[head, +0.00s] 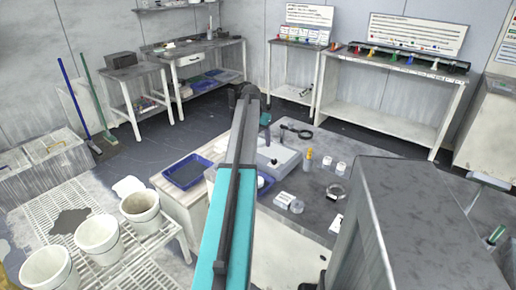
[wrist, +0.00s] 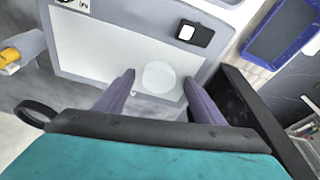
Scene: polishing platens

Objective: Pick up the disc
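The disc (wrist: 159,77) is a pale, round, flat piece on the light top of a grey-edged machine (wrist: 82,72) in the wrist view. My gripper (wrist: 158,81) is open, with its two purple-grey fingers spread to the left and right of the disc. The fingers look apart from the disc, and their height above it is hard to tell. In the head view the machine (head: 270,162) stands on the grey bench, partly behind my arm. I cannot make out the disc or the fingertips there.
A blue tray (head: 187,171) lies left of the machine. White buckets (head: 97,236) stand on a rack at the lower left.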

